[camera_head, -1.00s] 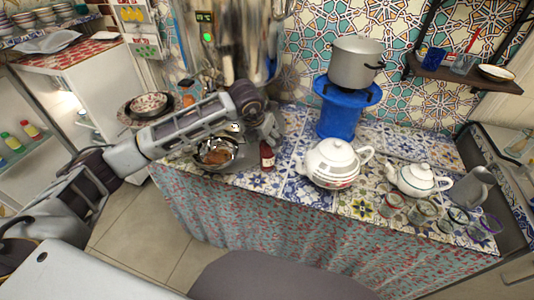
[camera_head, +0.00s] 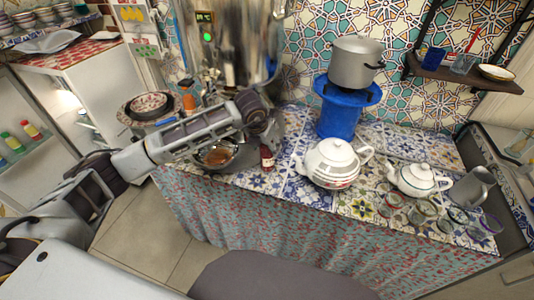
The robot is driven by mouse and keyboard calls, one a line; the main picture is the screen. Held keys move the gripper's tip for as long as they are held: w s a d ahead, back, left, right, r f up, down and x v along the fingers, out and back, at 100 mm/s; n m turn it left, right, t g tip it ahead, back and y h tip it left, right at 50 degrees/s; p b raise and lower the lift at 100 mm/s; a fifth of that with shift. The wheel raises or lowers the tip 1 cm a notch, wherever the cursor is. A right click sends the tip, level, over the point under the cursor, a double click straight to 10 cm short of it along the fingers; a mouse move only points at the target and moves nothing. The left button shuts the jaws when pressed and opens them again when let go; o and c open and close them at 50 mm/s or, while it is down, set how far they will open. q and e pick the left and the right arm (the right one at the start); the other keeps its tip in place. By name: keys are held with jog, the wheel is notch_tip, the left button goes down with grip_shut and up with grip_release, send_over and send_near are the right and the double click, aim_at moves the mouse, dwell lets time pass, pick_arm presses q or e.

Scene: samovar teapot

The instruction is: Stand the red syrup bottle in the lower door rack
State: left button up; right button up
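The red syrup bottle (camera_head: 267,158) stands upright on the tiled counter, with a pale label low on its front. My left gripper (camera_head: 270,136) reaches in from the left and points down at the bottle's top. Its fingers are small and dark here, and I cannot tell whether they touch the bottle or are open. The open fridge door (camera_head: 14,172) is at the left edge, with small bottles (camera_head: 29,130) with coloured caps on a rack. The lower door rack is not clear, partly cut off by the frame. My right gripper is not in view.
A metal bowl (camera_head: 217,156) with brown contents sits left of the bottle, under my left arm. A large white teapot (camera_head: 335,163) stands close on the right. The samovar (camera_head: 232,45) rises behind. A blue stand (camera_head: 338,112) carries a pot (camera_head: 356,62).

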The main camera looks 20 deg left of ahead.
pick_arm(q)
jog(key=c, duration=1)
jog(key=shift+r, duration=0.15)
jog(key=shift+r, duration=4.95)
